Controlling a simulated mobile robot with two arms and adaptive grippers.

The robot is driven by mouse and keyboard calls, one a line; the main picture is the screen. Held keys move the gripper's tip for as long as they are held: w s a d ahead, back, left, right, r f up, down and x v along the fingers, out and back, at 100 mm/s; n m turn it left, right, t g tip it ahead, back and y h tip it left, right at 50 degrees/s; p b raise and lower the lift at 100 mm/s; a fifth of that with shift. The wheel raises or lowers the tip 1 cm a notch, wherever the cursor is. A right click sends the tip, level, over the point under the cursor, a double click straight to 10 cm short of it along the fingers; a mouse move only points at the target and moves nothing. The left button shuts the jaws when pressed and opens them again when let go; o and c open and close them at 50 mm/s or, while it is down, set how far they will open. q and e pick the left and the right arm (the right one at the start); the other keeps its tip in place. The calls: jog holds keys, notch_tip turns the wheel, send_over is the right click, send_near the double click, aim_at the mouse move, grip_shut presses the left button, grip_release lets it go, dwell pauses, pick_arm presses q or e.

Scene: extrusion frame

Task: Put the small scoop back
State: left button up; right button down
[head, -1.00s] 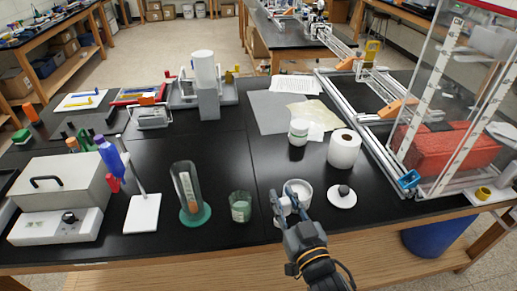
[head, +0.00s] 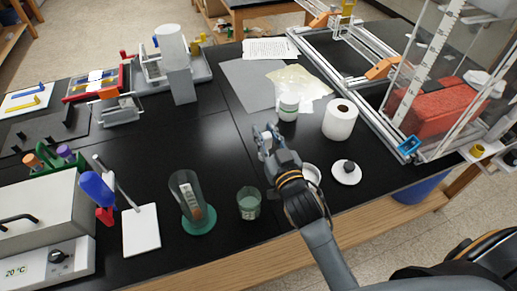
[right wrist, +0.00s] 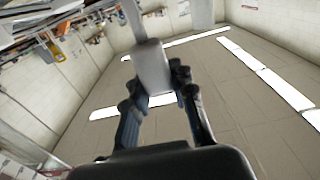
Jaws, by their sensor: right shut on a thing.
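My right gripper (head: 266,136) is shut on a pale grey, flat-handled thing (right wrist: 152,68), which looks like the small scoop. A thin stem runs up from it in the right wrist view, and its far end is cut off there. A white pot (head: 313,173) is partly hidden behind my right arm. Its likely lid, a white disc with a dark knob (head: 347,172), lies to the right. My left gripper is not in view.
A glass beaker (head: 248,203) and a clear vessel on a green base (head: 190,200) stand near the front edge. A paper roll (head: 340,119) stands at the right, beside the metal frame (head: 385,143).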

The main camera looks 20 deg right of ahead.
pick_arm(q)
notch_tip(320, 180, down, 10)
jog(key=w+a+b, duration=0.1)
jog(key=b, duration=0.8)
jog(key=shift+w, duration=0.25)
pick_arm(e)
jog(key=w+f, duration=0.6)
jog(key=f, duration=0.3)
jog(key=shift+f, duration=0.15)
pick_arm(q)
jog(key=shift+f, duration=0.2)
pick_arm(e)
jog(key=shift+a+f, duration=0.1)
jog(key=shift+a, duration=0.05)
jog(key=shift+f+b, duration=0.15)
jog(key=shift+b, duration=0.15)
jog(key=c, duration=1.1)
grip_release()
